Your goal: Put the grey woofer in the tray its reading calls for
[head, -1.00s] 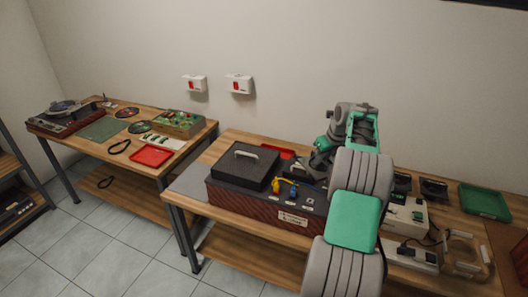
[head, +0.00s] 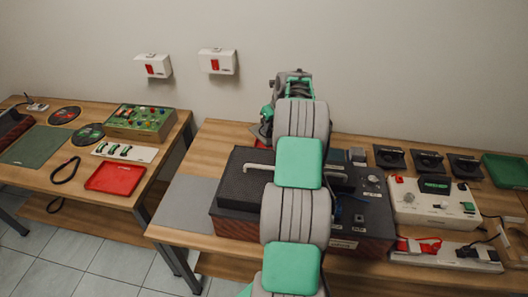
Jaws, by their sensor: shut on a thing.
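My gripper (head: 262,131) is at the back of the right bench, just left of my arm and mostly hidden by it. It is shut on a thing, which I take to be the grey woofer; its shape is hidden. A white tester (head: 436,205) with a red button and a dark display stands at the right; I cannot read a value on it. A green tray (head: 505,170) lies at the far right. A red tray (head: 115,178) lies on the left bench, and a sliver of red shows behind my gripper.
Several dark square units, one of them here (head: 427,162), stand along the back right. A large dark box (head: 235,192) with a handled lid fills the bench middle. A grey mat (head: 196,205) is bare at the bench's left end. A gap separates the benches.

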